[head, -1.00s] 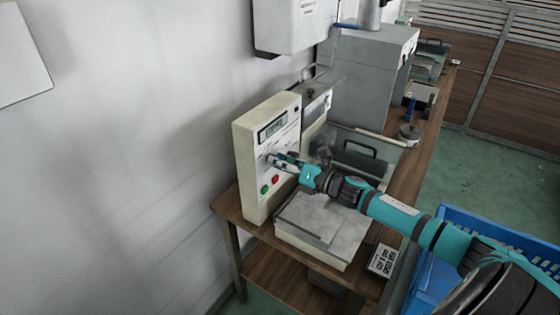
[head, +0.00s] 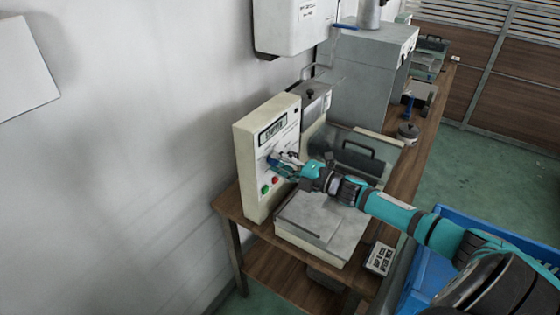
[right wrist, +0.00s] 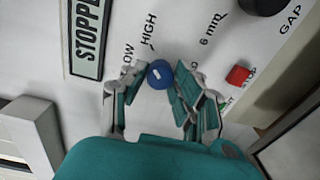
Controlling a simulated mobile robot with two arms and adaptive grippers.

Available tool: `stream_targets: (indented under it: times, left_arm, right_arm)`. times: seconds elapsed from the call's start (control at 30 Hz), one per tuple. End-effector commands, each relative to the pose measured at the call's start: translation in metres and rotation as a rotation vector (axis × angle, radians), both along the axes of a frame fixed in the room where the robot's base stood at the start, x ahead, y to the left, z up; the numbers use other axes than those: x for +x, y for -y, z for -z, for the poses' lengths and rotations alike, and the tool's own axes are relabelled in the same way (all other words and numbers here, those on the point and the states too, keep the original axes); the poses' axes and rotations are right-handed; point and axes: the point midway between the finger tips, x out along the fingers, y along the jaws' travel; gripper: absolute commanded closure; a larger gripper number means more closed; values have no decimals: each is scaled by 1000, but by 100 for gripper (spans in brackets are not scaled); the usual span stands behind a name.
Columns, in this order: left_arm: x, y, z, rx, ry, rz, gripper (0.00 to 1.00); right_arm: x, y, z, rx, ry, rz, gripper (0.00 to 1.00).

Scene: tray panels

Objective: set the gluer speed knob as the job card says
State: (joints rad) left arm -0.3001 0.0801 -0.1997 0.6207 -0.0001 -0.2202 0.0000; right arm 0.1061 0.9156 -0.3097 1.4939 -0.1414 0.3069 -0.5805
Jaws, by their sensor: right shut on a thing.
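The blue speed knob (right wrist: 160,74) sits on the white panel between the labels LOW and HIGH (right wrist: 148,30). It bears a small white mark; the exact setting is hard to read. My right gripper (right wrist: 158,84) is shut on the knob, with one finger on each side. In the head view the right gripper (head: 276,164) reaches the front of the cream control box (head: 254,146) from the right. The panel's display (right wrist: 88,38) reads STOPPED, partly cut off.
A red button (right wrist: 238,75) and a black GAP knob (right wrist: 262,4) are near the blue knob. A green button (head: 265,189) shows below. A grey plate (head: 322,220) lies under my right arm. A blue crate (head: 420,282) stands at right.

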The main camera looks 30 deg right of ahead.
Motion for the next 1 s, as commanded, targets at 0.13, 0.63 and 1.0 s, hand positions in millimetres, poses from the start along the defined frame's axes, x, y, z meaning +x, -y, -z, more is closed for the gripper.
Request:
stream_targets:
  times: [0.13, 0.63, 1.0]
  left_arm:
    - [0, 0, -3, 0, 0, 0, 60]
    - [0, 0, -5, 0, 0, 0, 60]
    - [0, 0, -5, 0, -1, 1, 60]
  right_arm:
    - [0, 1, 0, 65, -28, 2, 100]
    - [0, 1, 1, 138, -59, 2, 100]
    - [0, 1, 1, 136, -58, 2, 54]
